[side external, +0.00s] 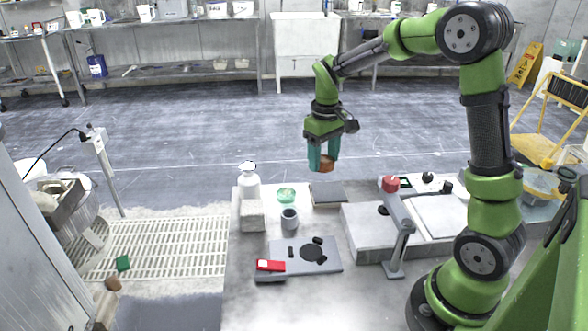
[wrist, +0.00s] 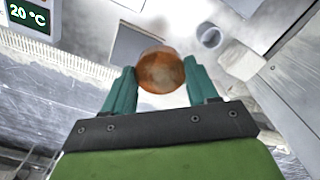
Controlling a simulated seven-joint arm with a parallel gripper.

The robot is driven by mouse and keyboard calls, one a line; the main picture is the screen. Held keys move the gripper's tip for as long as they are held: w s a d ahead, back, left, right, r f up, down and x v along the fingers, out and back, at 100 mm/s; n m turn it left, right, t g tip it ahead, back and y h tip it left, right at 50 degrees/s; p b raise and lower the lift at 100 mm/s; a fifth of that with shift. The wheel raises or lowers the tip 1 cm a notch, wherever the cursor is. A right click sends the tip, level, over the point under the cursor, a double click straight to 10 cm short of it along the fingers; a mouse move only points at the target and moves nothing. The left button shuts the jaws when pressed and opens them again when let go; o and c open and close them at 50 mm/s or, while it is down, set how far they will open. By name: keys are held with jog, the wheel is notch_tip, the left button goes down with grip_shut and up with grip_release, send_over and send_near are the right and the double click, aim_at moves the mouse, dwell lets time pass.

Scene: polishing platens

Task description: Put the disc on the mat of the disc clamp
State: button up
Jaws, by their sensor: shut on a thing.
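My gripper (side external: 322,160) is shut on an orange-brown disc (side external: 326,164) and holds it high above the far side of the bench. In the wrist view the disc (wrist: 161,70) sits between the two teal fingers, its round face toward the camera. The disc clamp appears to be the grey plate (side external: 285,247) at the front of the bench, with a round black mat (side external: 313,254) and small black pieces around it. The mat looks bare. The gripper is well above and behind the clamp, apart from it.
A red-and-white device (side external: 270,265) lies at the clamp's left front corner. Behind stand a grey cup (side external: 289,220), a pale block (side external: 251,216), a white bottle (side external: 249,182) and a green dish (side external: 286,195).

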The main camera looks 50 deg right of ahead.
jog(key=n, duration=0.1)
send_over(329, 191)
notch_tip(329, 191, down, 2)
jog(key=f, duration=0.1)
jog(key=shift+w+r+n, duration=0.1)
jog(key=shift+r+n, duration=0.3)
notch_tip(329, 191, down, 10)
jog(key=shift+r, duration=0.15)
jog(key=o, duration=1.1)
jog(key=shift+f, duration=0.2)
